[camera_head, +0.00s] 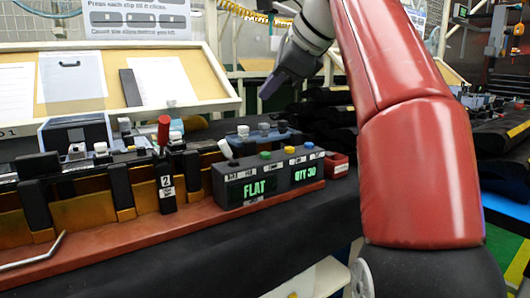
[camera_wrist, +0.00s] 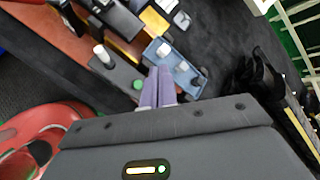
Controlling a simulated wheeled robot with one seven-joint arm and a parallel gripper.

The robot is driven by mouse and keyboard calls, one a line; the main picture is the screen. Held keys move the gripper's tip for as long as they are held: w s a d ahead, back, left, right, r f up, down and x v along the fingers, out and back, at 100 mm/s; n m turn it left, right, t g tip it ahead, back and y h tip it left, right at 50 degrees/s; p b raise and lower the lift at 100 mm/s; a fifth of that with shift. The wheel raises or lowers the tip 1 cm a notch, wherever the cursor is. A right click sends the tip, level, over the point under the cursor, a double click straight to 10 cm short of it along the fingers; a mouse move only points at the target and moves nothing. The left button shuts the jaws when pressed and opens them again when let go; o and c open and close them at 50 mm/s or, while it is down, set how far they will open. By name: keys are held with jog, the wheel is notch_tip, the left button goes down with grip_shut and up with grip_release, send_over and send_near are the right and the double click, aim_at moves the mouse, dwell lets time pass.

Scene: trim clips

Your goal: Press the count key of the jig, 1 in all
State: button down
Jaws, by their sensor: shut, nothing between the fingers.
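The jig's dark control box (camera_head: 268,178) stands on the red-brown base in the head view, its displays reading FLAT and QTY 30. A white lever or knob (camera_head: 226,149), a green key (camera_head: 265,155), a yellow key (camera_head: 290,150) and a blue key (camera_head: 309,145) sit along its top. Their small labels are too blurred to tell which is the count key. My gripper (camera_head: 271,87) is shut and empty, with purple fingers, above and behind the box. In the wrist view my gripper (camera_wrist: 158,72) appears near the green key (camera_wrist: 138,84); the keys beyond it are hidden.
A blue-grey tray (camera_wrist: 157,50) with pale clips lies behind the box. A red-handled tool (camera_head: 164,132) stands upright left of the box. A small red bin (camera_head: 338,165) is at its right end. A slanted board (camera_head: 180,78) with papers rises behind.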

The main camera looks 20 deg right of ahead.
aim_at(265, 155)
jog(key=shift+f+b, duration=1.7)
jog(key=shift+f, duration=2.65)
jog(key=shift+f, duration=0.4)
jog(key=shift+f+b, duration=0.35)
jog(key=shift+f, duration=0.1)
jog(key=shift+r, duration=0.1)
jog(key=shift+r+p, duration=0.75)
jog(key=shift+p, duration=0.3)
